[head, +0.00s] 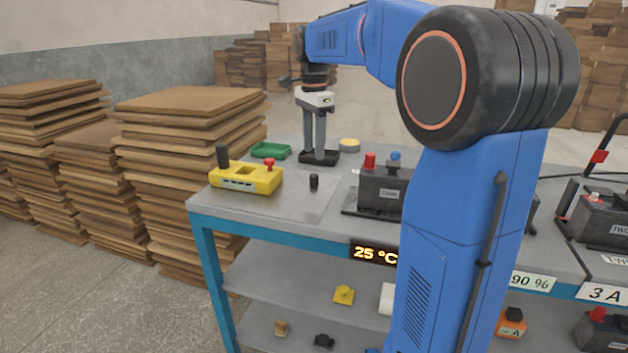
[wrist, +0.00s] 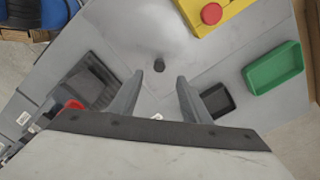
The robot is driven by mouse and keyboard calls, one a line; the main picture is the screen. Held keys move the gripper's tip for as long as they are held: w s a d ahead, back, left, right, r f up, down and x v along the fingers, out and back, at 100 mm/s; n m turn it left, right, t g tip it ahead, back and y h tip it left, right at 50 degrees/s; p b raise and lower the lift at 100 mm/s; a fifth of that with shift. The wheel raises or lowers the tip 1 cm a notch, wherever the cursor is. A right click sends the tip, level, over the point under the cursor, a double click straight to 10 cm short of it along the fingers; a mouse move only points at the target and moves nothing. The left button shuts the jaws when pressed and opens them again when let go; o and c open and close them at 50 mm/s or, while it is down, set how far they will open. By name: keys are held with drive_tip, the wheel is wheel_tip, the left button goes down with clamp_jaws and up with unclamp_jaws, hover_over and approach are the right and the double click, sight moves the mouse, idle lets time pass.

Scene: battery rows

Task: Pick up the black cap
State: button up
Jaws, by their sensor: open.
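The black cap (head: 314,182) is a small dark cylinder standing upright on the grey table top, between the yellow box and the dark battery. In the wrist view the black cap (wrist: 158,65) shows between and just beyond the fingertips, apart from them. My gripper (head: 313,150) points down over the table behind the cap, its two grey fingers spread and empty. In the wrist view my gripper (wrist: 160,76) is open, with clear table between the fingers.
A yellow box (head: 246,179) with a red button stands left of the cap. A green tray (head: 270,150) and a small black tray (head: 319,158) lie behind it. A dark battery (head: 385,188) with a red terminal stands to the right. Table around the cap is clear.

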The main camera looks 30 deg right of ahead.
sight(315, 175)
drive_tip(key=shift+d+f, duration=0.15)
drive_tip(key=shift+f, duration=4.15)
drive_tip(key=shift+c, duration=0.3)
clamp_jaws()
